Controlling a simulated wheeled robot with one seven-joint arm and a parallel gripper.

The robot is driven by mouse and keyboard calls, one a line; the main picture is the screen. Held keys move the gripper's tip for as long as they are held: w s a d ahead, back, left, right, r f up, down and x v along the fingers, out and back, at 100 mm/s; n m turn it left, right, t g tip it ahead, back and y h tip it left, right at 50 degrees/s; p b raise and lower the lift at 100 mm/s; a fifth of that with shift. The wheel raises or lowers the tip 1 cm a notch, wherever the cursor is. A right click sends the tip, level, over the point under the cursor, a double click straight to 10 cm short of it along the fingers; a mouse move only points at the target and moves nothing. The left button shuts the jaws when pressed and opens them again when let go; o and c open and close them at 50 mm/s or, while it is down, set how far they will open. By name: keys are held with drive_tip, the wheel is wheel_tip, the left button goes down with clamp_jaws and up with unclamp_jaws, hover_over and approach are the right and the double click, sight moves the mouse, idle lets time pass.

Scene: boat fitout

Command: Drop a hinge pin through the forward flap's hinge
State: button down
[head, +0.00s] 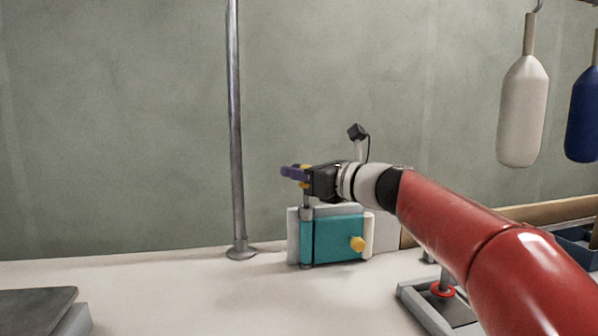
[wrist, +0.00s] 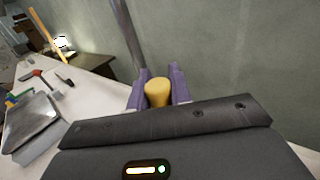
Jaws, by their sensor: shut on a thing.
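The forward flap is probably the teal panel (head: 335,239) with a yellow knob (head: 358,244), upright in a pale grey frame on the counter. Its hinge (head: 306,241) runs up the flap's left edge. My gripper (head: 294,173) has purple fingers and is above the hinge. It is shut on a hinge pin with a yellow head, which shows between the fingers in the wrist view (wrist: 158,92). The pin's grey shank (head: 306,199) points down, in line with the hinge. I cannot tell whether its tip is inside the hinge.
A metal pole (head: 236,130) stands on the counter left of the flap. A grey tray with a red ring (head: 443,290) is at the right, below my arm. A white fender (head: 522,110) and a blue fender (head: 583,115) hang at right. The counter's left middle is clear.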

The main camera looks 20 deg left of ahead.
drive_tip(key=shift+f+b, duration=1.4)
drive_tip(key=shift+f, duration=0.6)
drive_tip(key=c, duration=1.2)
unclamp_jaws()
